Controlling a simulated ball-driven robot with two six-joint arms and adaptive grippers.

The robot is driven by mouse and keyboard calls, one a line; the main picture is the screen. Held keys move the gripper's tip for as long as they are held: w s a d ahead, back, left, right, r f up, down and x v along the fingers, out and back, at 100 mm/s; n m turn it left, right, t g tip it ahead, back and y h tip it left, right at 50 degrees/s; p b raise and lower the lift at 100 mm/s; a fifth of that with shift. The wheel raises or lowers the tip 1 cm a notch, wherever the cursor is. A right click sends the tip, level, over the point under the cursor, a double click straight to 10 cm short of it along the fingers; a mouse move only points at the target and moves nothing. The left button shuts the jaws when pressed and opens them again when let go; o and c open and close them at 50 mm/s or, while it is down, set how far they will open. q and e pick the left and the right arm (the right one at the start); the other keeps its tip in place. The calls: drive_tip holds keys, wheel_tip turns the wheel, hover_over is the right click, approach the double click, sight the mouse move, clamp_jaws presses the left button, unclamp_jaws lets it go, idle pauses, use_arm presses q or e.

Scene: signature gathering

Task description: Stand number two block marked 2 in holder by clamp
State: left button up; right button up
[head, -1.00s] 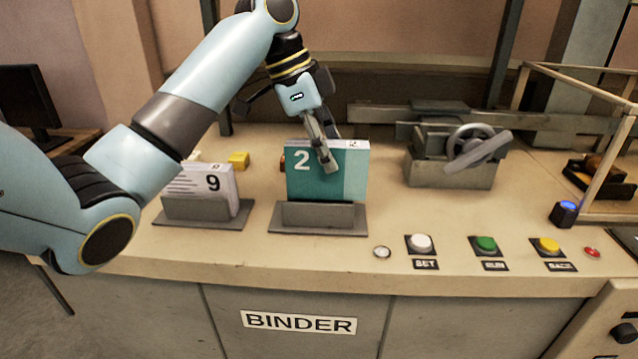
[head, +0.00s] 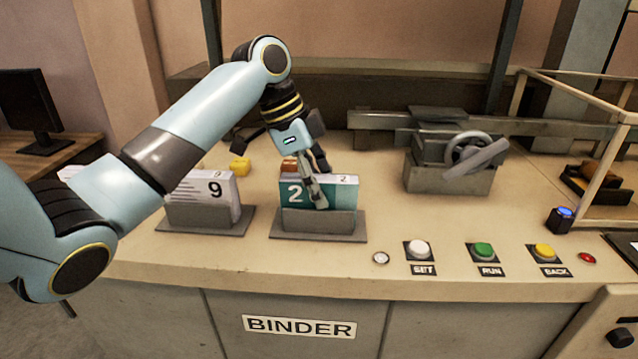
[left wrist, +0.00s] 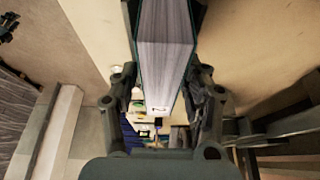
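The block marked 2 (head: 343,195) is teal and white and stands upright in the grey holder (head: 310,224) left of the middle of the bench. Its lower part is hidden behind the holder's front plate. My left gripper (head: 319,186) reaches down over it from above, one finger in front and one behind. In the left wrist view the block (left wrist: 165,45) lies between the two fingers, which appear shut on its sides.
A white block marked 9 (head: 222,190) stands in a similar holder to the left. A grey clamp with a handwheel (head: 470,150) is at the back right. White (head: 420,247), green (head: 483,250) and yellow (head: 546,251) buttons line the front.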

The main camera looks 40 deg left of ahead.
use_arm(q)
drive_tip(key=shift+r, duration=0.2)
drive_tip(key=b+v, duration=0.1)
drive_tip(key=v, duration=0.9)
drive_tip(key=shift+a+r, duration=0.2)
drive_tip(key=shift+r, duration=0.15)
drive_tip(key=shift+s+a+r, duration=0.15)
drive_tip(key=shift+s+r, duration=0.05)
drive_tip(key=shift+r, duration=0.3)
